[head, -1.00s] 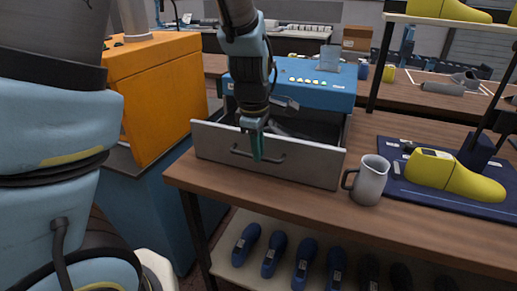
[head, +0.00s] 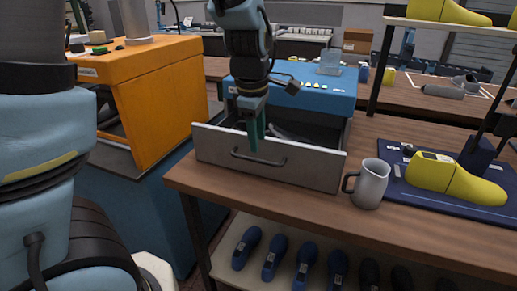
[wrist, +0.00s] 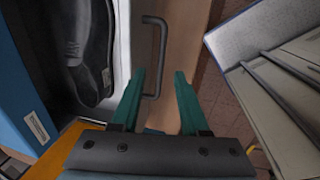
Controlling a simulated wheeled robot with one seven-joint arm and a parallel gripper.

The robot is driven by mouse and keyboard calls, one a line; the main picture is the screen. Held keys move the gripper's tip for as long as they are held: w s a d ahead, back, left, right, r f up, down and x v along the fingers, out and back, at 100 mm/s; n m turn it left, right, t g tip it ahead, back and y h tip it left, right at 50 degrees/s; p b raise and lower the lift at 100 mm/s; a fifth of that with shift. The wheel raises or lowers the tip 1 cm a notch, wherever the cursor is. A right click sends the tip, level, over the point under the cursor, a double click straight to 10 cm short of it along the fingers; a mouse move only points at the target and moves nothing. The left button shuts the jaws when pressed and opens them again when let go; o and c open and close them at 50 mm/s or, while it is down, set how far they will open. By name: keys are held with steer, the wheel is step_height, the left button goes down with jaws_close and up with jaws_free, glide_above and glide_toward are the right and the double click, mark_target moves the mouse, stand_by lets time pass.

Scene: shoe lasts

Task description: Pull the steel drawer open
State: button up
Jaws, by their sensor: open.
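The steel drawer (head: 215,145) stands pulled out of the blue cabinet (head: 310,92) on the wooden bench. Its front carries a dark bar handle (head: 275,163), which also shows in the wrist view (wrist: 163,45). My gripper (head: 253,148) points down at the drawer front, with its green fingers before the upper part of the handle. In the wrist view my gripper (wrist: 160,73) is open, and part of the handle shows between the fingertips. I cannot tell whether the fingers touch it. A dark grey shoe-shaped thing (wrist: 92,50) lies inside the drawer.
A grey jug (head: 370,184) stands on the bench just right of the drawer. A yellow shoe last (head: 455,180) lies on a dark blue mat (head: 415,193) further right. An orange-topped cabinet (head: 150,95) stands on the left.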

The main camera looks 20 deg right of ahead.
steer(key=r, duration=0.5)
steer(key=shift+s+a, duration=0.3)
steer(key=shift+s, duration=0.05)
steer(key=a+f+m, duration=0.2)
steer(key=a+m, duration=0.1)
steer(key=a, duration=0.5)
steer(key=w+a+f+m+y, duration=0.1)
steer(key=a+f+m, duration=0.2)
steer(key=a, duration=0.6)
steer(key=a+f+m, duration=0.3)
steer(key=a+m, duration=0.1)
steer(key=a, duration=0.5)
steer(key=shift+w+a+m, duration=0.25)
steer(key=shift+w+m, duration=0.15)
